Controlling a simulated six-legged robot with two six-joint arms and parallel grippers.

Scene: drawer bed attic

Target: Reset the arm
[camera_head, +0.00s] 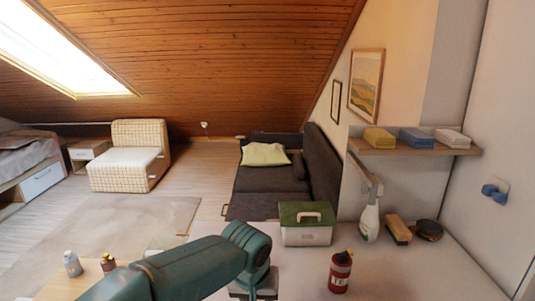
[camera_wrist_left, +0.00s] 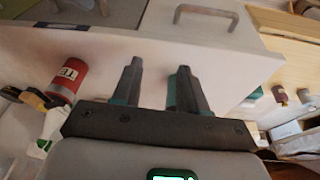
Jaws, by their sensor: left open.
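My left arm (camera_head: 200,265), teal, reaches in from the bottom of the head view, over the white counter (camera_head: 405,275). Its wrist bends down there, and the fingertips cannot be made out. In the left wrist view my left gripper (camera_wrist_left: 157,70) is open, with two dark, tapered fingers apart and nothing between them. A white surface lies beyond the fingers. My right gripper is not in view.
A red canister (camera_head: 340,272) stands right of my wrist. Behind are a green-lidded white box (camera_head: 305,232), a spray bottle (camera_head: 369,220) and a brush (camera_head: 397,230). A shelf (camera_head: 415,150) holds three boxes. Two small bottles stand at lower left. The counter's right part is clear.

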